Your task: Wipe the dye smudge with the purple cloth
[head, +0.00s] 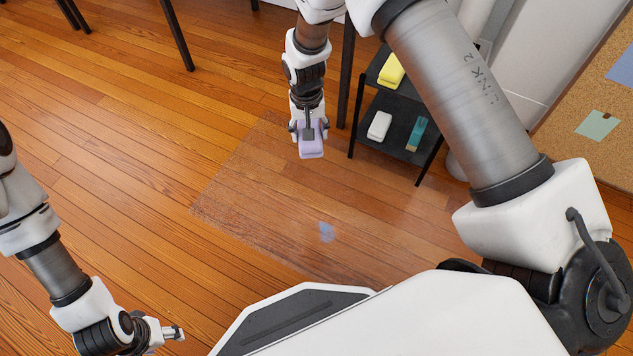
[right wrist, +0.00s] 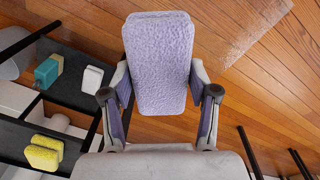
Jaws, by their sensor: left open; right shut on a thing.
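The purple cloth (head: 311,147) is a thick, folded lilac pad. My right gripper (head: 309,130) is shut on it and holds it above the floor, beside the black shelf. In the right wrist view the cloth (right wrist: 158,62) stands out between the two fingers of the right gripper (right wrist: 160,115). The dye smudge (head: 326,231) is a small pale-blue patch on the wooden floor, below and slightly right of the cloth in the head view, apart from it. My left gripper (head: 174,332) is open and empty at the lower left, away from the smudge.
A faint greyish patch of floor (head: 260,190) surrounds the smudge. A cork board (head: 570,110) stands at right.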

